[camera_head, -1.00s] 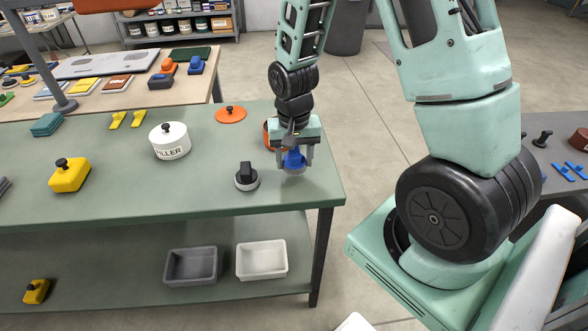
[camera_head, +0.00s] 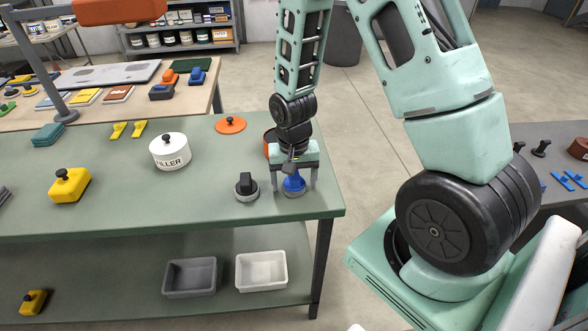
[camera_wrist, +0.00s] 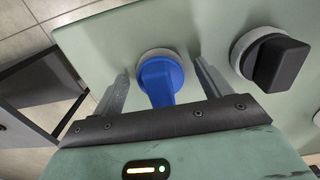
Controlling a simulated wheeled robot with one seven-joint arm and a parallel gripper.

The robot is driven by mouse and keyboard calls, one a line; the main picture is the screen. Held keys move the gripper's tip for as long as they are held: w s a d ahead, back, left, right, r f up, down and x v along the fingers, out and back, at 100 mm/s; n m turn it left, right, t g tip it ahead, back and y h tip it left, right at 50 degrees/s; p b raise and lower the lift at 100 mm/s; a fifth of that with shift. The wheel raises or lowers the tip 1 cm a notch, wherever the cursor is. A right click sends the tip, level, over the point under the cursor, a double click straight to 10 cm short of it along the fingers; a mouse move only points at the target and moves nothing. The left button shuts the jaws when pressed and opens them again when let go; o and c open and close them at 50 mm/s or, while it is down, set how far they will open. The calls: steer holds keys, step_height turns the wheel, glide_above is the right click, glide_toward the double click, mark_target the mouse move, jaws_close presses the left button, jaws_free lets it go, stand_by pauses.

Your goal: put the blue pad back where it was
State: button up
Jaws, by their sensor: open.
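The blue pad (camera_head: 293,184) has a blue knob on a round, pale-rimmed base. It rests upright on the green table near its right front corner. My gripper (camera_head: 294,187) is open, its two fingers pointing down on either side of the blue pad. In the wrist view the blue pad (camera_wrist: 160,75) is between the open fingers (camera_wrist: 160,85), with a gap visible on each side. Its knob hides part of its base.
A similar pad with a black knob (camera_head: 246,187) sits just left of the blue pad. An orange container (camera_head: 269,143) stands behind my gripper, partly hidden. A white filler can (camera_head: 170,152) and a yellow block (camera_head: 69,186) are farther left. The table's (camera_head: 150,205) front middle is clear.

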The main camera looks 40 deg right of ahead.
step_height(320, 180, up, 11)
steer(key=s+a+r+n, duration=0.2)
steer(key=a+n, duration=0.1)
steer(key=a, duration=0.3)
steer(key=s+a+r+n, duration=0.2)
steer(key=a, duration=0.4)
steer(key=s+a+r+n, duration=0.3)
steer(key=s+a+n, duration=0.6)
steer(key=s, duration=0.4)
steer(key=shift+s+a+r+n+y, duration=0.3)
steer(key=shift+a+y, duration=0.1)
steer(key=shift+a, duration=0.3)
